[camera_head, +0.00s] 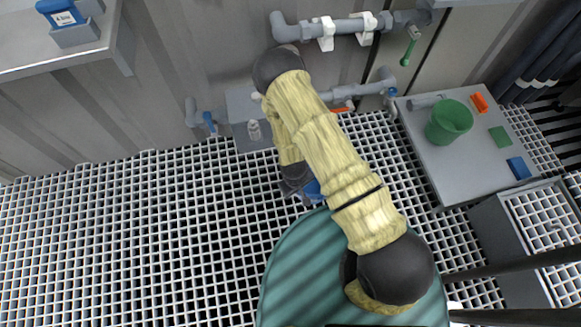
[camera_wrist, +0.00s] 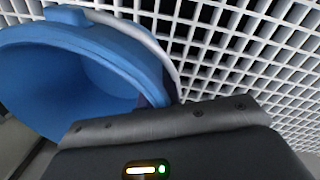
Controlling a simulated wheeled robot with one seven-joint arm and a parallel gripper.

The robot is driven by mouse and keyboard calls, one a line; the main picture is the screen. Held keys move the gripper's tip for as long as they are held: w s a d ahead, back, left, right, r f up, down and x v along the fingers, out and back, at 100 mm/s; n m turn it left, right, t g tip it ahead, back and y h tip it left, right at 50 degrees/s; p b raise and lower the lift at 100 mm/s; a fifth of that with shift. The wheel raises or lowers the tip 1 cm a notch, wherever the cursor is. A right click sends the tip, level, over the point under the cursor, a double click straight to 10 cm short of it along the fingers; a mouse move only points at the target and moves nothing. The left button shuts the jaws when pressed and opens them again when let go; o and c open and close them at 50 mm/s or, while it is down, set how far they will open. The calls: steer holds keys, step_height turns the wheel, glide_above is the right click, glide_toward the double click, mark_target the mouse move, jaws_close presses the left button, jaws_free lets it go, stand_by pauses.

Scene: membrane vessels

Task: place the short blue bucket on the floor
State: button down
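The short blue bucket (camera_wrist: 75,75) fills the upper left of the wrist view, its open mouth and thick rim showing, with a pale curved band along its outer edge. My gripper (camera_wrist: 170,110) is the dark body at the bottom of that view, right against the bucket's rim. Its fingers are hidden, so I cannot tell whether they grip the rim. In the head view, my gripper (camera_head: 299,188) is low under my arm, and only a small blue part of the bucket (camera_head: 313,189) shows beside it. The grating floor (camera_head: 130,240) lies beneath; any contact is hidden.
A grey table (camera_head: 450,165) at right holds a green bucket (camera_head: 449,121) and small orange, green and blue pieces. Grey pipes with valves (camera_head: 345,30) run along the wall. A blue container (camera_head: 60,12) stands on the upper-left shelf. The grating at left is clear.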

steer(key=w+a+f+b, duration=0.3)
steer(key=w+b, duration=0.4)
steer(key=w, duration=0.5)
steer(key=shift+a, duration=0.2)
steer(key=shift+s+a+f, duration=0.1)
step_height(320, 180, down, 3)
steer(key=b, duration=0.3)
steer(key=shift+f, duration=0.15)
steer(key=shift+w+f+b, duration=0.25)
steer(key=shift+f+b, duration=0.05)
steer(key=shift+b, duration=0.4)
steer(key=c, duration=1.6)
jaws_free()
